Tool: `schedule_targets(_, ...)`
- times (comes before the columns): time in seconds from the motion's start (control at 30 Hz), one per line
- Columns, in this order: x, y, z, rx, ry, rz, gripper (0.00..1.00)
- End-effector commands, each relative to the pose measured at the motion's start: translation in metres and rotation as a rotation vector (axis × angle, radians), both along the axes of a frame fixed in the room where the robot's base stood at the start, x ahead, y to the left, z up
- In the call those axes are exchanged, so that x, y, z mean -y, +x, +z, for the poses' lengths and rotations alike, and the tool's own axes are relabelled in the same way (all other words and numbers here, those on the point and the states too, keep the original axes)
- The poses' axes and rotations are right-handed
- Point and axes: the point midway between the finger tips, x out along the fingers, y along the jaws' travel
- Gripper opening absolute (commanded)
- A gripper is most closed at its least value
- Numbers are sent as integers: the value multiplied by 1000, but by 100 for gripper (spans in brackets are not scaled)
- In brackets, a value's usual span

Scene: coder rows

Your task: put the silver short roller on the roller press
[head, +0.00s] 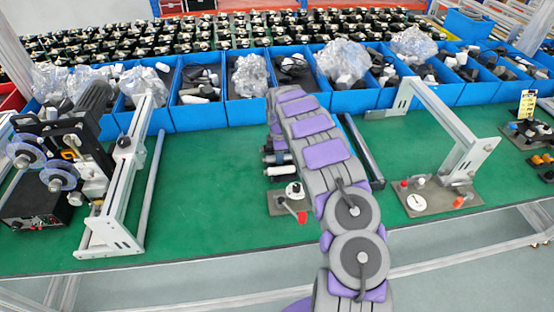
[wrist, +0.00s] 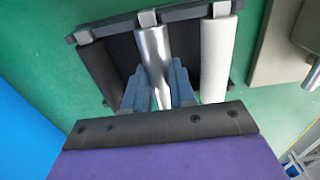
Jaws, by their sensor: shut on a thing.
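The silver short roller (wrist: 152,48) is in the middle of the wrist view, between a black roller (wrist: 104,68) and a white roller (wrist: 214,62). My gripper (wrist: 158,68) is shut on the silver roller, with one blue-grey finger on each side. The roller's far end is at the dark bar of a small rack (wrist: 115,24); I cannot tell whether it is seated there or just above. In the head view my arm hides the gripper, and part of the roller group (head: 278,160) shows left of it. I cannot tell which device is the roller press.
Metal frames stand on the green table at left (head: 125,180) and right (head: 445,125). A machine with clear reels (head: 60,165) is at far left. Blue bins (head: 180,115) line the back. A small plate with a red-knobbed lever (head: 290,203) lies near the rack.

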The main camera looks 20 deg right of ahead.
Motion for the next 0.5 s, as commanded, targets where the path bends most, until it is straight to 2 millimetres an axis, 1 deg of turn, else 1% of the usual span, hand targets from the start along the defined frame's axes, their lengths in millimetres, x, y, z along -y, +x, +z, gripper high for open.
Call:
schedule_targets(0.33,0,0,1,0,0,0,0)
schedule_targets(0.5,0,0,7,1,0,0,0)
